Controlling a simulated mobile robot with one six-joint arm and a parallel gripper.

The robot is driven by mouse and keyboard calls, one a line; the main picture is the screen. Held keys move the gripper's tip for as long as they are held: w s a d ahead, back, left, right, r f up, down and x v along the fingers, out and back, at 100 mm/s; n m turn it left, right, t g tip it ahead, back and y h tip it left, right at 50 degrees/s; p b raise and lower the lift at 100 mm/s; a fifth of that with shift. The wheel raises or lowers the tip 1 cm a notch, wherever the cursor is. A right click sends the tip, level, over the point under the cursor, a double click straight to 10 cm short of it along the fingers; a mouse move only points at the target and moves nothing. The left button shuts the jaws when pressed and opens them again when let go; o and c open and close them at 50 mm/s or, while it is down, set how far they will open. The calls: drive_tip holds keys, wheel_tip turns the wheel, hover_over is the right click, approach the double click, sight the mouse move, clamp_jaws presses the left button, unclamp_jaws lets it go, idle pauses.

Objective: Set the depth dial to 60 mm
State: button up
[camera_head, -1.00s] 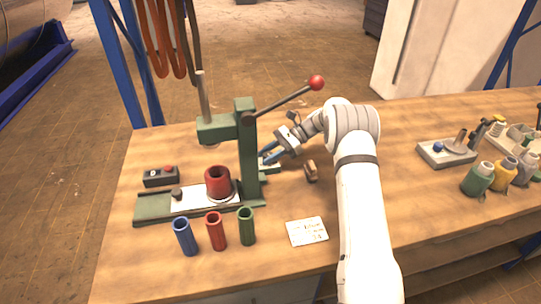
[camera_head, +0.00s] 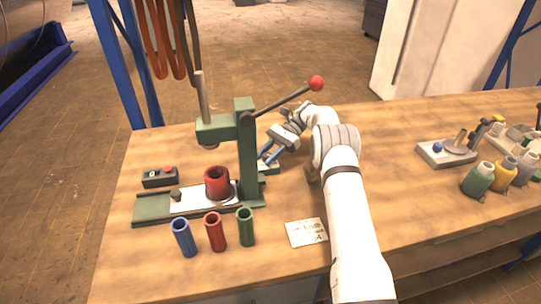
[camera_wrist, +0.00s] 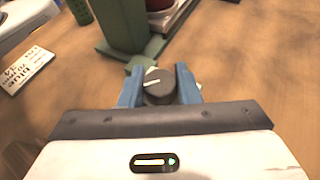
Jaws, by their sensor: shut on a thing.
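The depth dial (camera_wrist: 158,86) is a dark round knob with a pale pointer line, on a small green base behind the press column. In the wrist view it sits between the two blue fingers of my gripper (camera_wrist: 159,88), which are shut on it. The pointer aims to the left and slightly down in that view; no scale numbers are readable. The green press (camera_head: 246,150) has a long lever with a red ball (camera_head: 316,83). In the head view my gripper (camera_head: 268,158) is just right of the column and hides the dial.
A red cup (camera_head: 217,182) stands on the press plate. Blue, red and green tubes (camera_head: 215,232) stand in front. A white card (camera_head: 306,232) lies at the front. A small control box (camera_head: 160,177) is at left. Several bottles (camera_head: 477,180) stand at right.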

drive_tip(key=shift+w+r, duration=0.1)
drive_tip(key=shift+r, duration=0.15)
drive_tip(key=o, duration=1)
drive_tip(key=shift+f, duration=0.15)
